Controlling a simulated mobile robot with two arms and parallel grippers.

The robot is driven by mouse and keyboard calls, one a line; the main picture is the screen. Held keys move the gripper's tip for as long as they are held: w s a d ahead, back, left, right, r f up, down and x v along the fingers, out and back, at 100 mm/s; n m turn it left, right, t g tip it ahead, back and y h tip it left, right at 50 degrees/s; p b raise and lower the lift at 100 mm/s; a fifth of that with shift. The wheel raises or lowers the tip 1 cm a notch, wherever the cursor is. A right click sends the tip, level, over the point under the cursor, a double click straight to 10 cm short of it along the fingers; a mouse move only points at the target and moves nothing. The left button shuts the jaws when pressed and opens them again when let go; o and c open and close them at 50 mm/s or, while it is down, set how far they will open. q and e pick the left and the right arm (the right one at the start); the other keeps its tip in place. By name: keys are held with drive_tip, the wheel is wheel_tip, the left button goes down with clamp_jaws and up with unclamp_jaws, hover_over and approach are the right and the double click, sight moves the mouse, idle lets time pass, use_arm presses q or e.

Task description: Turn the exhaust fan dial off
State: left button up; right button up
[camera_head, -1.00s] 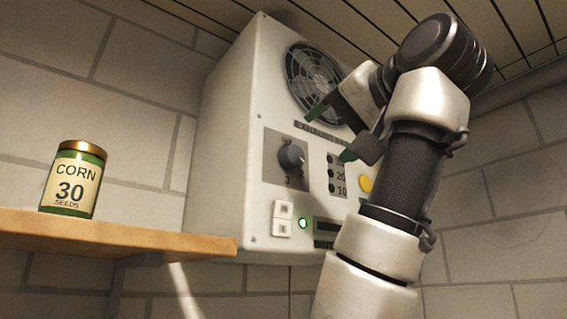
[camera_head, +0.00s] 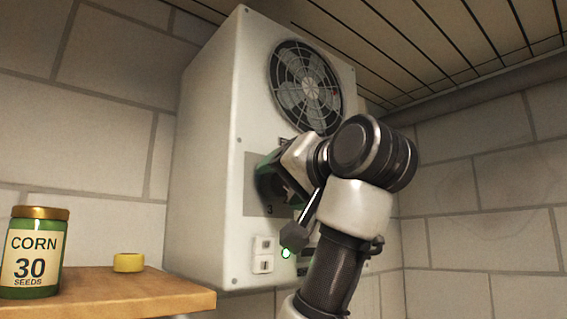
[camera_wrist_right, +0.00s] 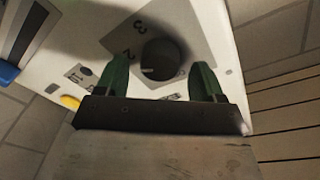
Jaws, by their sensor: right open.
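The fan unit (camera_head: 207,150) is a white box on the wall with a round fan grille (camera_head: 305,85). The dark round dial (camera_wrist_right: 165,58) sits on a grey plate (camera_wrist_right: 172,22) marked with numbers 2 and 3. Its white mark points to the left in the right wrist view, below the 2. In the head view my gripper mostly hides the dial. My right gripper (camera_wrist_right: 160,70) is open, its green fingers on either side of the dial with gaps visible. It also shows against the plate in the head view (camera_head: 280,182). My left gripper is out of view.
A white switch (camera_head: 262,254) and a lit green lamp (camera_head: 286,253) are below the plate. A wooden shelf (camera_head: 120,288) at the lower left holds a corn seed tin (camera_head: 35,240) and a yellow roll (camera_head: 128,262).

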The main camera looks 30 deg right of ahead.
drive_tip(key=shift+w+f, duration=0.1)
drive_tip(key=shift+w, duration=0.5)
drive_tip(key=shift+s, duration=0.15)
drive_tip(key=shift+c, duration=0.6)
drive_tip(key=c, duration=0.8)
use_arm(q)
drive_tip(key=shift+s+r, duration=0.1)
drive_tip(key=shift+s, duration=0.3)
